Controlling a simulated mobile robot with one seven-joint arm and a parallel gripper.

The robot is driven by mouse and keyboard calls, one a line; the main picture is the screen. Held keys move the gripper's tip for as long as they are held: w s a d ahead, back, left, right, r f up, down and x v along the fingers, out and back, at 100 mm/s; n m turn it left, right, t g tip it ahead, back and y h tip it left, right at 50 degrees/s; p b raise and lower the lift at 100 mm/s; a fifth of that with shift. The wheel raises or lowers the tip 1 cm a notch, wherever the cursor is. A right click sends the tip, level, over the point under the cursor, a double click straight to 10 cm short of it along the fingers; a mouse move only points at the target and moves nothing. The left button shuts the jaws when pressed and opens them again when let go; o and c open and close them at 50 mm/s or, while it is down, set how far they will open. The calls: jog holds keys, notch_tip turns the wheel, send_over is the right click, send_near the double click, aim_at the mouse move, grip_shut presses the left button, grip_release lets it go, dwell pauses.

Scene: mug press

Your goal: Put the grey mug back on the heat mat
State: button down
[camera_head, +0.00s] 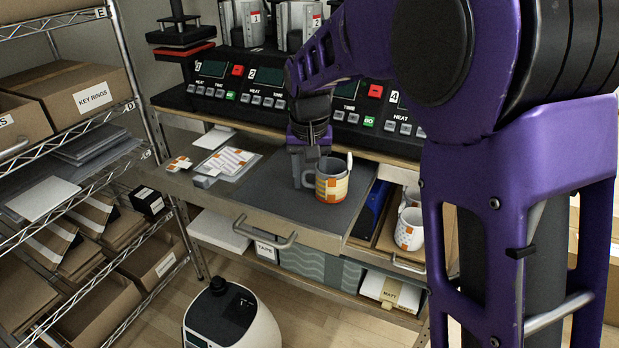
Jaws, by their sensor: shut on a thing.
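The grey mug (333,186), with an orange and yellow patterned wrap, is upright over the dark grey heat mat (262,188) on the pulled-out work surface. I cannot tell whether its base touches the mat or is just above it. My gripper (309,172) points down at the mug's left side and is shut on its handle. The fingertips are small and partly merge with the handle. A thin pale upright piece shows at the mug's right rim.
A row of press control boxes (262,92) stands behind. Patterned sheets (226,163) lie left of the mat. White mugs (409,231) stand in an open drawer at the right. A wire shelf (70,130) with boxes is at the left, a white rounded machine (232,320) below.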

jog(key=shift+c, duration=1.8)
grip_release()
notch_tip(320, 180, up, 12)
jog(key=s+p, duration=0.1)
jog(key=p, duration=0.1)
jog(key=shift+s, duration=0.4)
jog(key=shift+d, duration=0.1)
